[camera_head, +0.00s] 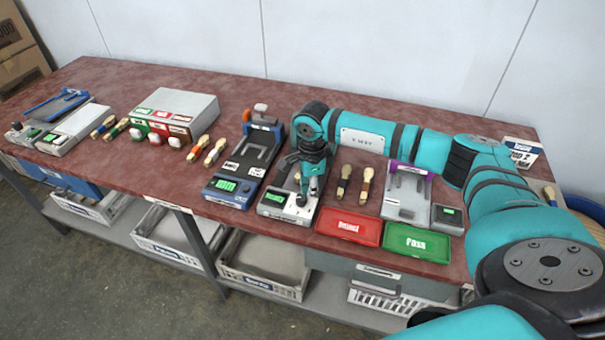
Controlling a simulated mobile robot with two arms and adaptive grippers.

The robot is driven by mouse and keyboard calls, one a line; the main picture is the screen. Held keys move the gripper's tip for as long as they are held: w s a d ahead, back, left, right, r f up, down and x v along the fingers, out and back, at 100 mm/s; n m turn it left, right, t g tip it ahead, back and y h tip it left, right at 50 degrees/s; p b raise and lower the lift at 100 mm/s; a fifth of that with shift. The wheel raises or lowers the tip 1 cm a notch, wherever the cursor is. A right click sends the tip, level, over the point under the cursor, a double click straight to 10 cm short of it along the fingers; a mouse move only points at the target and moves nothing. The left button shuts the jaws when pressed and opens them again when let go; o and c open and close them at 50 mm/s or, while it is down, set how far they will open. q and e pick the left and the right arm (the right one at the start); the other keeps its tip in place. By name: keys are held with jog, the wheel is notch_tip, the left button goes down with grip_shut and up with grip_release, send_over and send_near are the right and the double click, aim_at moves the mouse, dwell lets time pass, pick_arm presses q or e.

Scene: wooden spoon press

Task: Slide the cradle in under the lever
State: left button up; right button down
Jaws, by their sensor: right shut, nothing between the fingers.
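My right gripper (303,199) is shut and empty. It points down over the front part of a grey-and-black bench device (271,210) with a green display, and hides much of it. Whether the fingertips touch it, I cannot tell. The cradle and the lever cannot be told apart surely here; my gripper and wrist cover the middle of this device. Just left stands a blue device (227,186) with a grey bed, a green display and an orange-topped part at its back. My left gripper is not in view.
A red tray (348,226) and a green tray (416,242) lie at the front edge. Wooden-handled pieces (365,184) lie behind the red tray. A purple-edged device (405,205) stands right of them. A grey box with coloured labels (185,104) stands left. My right arm spans the back right.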

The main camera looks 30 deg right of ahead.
jog(key=shift+s+a+f+b, duration=0.1)
jog(key=shift+s+f+b, duration=0.1)
jog(key=shift+f, duration=0.25)
jog(key=shift+s+a+f+b, duration=0.1)
jog(key=shift+s+f+b, duration=0.05)
jog(key=shift+f, duration=0.3)
jog(key=shift+w+d+f, duration=0.1)
jog(key=shift+w+f, duration=0.05)
jog(key=shift+s+a+r, duration=0.3)
jog(key=shift+a, duration=0.05)
jog(key=shift+w+r+p, duration=0.2)
jog(key=shift+r+p, duration=0.85)
jog(key=shift+r, duration=0.5)
notch_tip(320, 180, up, 4)
jog(key=shift+s+p, duration=0.1)
jog(key=shift+p, duration=1)
